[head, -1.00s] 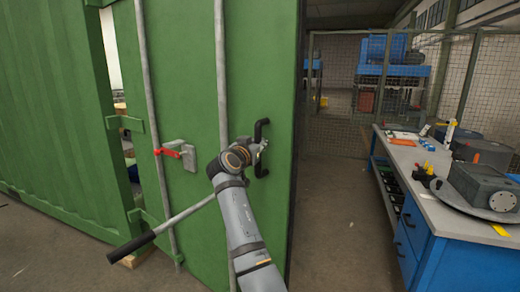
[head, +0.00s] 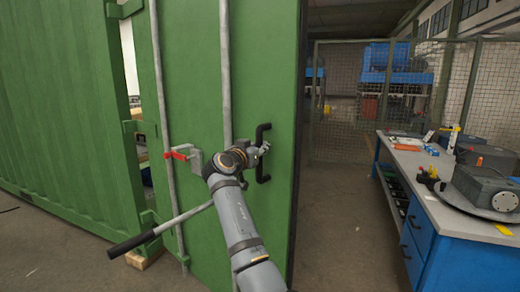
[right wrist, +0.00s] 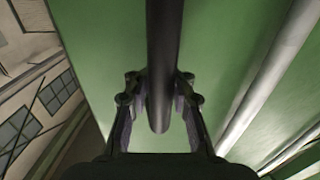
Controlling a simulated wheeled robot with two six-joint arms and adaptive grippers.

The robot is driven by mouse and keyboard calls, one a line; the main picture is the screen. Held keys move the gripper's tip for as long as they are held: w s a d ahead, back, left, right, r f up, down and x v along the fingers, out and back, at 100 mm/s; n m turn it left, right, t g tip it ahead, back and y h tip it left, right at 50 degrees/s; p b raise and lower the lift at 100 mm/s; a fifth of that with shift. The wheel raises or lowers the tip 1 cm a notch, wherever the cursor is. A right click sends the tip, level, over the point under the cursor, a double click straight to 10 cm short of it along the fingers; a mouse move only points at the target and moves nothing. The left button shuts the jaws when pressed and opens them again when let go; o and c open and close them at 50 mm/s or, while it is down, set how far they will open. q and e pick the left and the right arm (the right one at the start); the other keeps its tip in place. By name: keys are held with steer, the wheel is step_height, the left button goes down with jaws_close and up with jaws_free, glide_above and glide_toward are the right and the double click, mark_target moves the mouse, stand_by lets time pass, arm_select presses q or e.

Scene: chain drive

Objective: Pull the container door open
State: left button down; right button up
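The green container door (head: 190,90) fills the middle of the head view, with two upright grey rods on it. A black bar handle (head: 264,170) is on the door near its right edge. My right gripper (head: 262,150) is at this handle. In the right wrist view, the dark handle bar (right wrist: 163,70) runs between the two fingers of the right gripper (right wrist: 160,90), which are closed around it. The door's dark right edge stands free, with the room visible beyond it. My left gripper is in neither view.
A grey lever with a black grip (head: 130,246) juts out from the door at lower left. A red latch (head: 178,154) is above it. The ribbed container wall (head: 60,120) is at left. A blue workbench (head: 440,235) stands at right; floor between door and bench is clear.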

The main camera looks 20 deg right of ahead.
steer(key=o, duration=0.4)
steer(key=shift+s, duration=0.15)
glide_toward(267, 114)
steer(key=x, duration=0.6)
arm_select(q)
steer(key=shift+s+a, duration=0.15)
